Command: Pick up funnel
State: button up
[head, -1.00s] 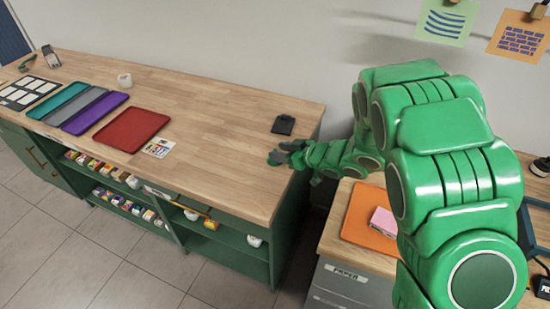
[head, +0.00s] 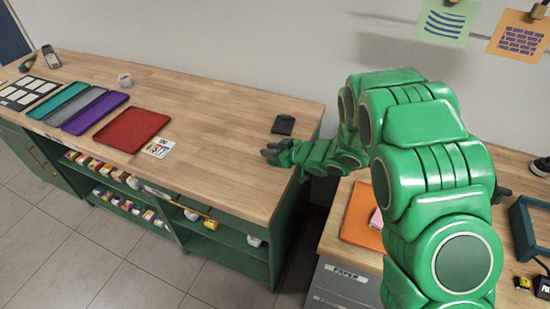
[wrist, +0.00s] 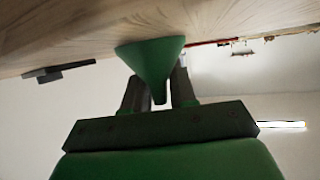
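The green funnel (wrist: 152,58) shows in the wrist view, its wide mouth by the wooden bench top and its narrow spout pointing toward my palm. My gripper (wrist: 158,88) has one dark finger on each side of the spout, with light gaps between spout and fingers. The cone covers the fingertips, so I cannot tell whether they press on it. In the head view my gripper (head: 271,153) is low over the right end of the bench (head: 215,120). I cannot make out the funnel there.
A small black item (head: 284,125) lies just behind my gripper. A red tray (head: 132,130), a purple tray (head: 95,113) and a white cup (head: 125,80) are farther left. An orange board (head: 357,215) lies on the right-hand cabinet. The bench middle is bare.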

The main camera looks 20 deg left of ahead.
grip_shut()
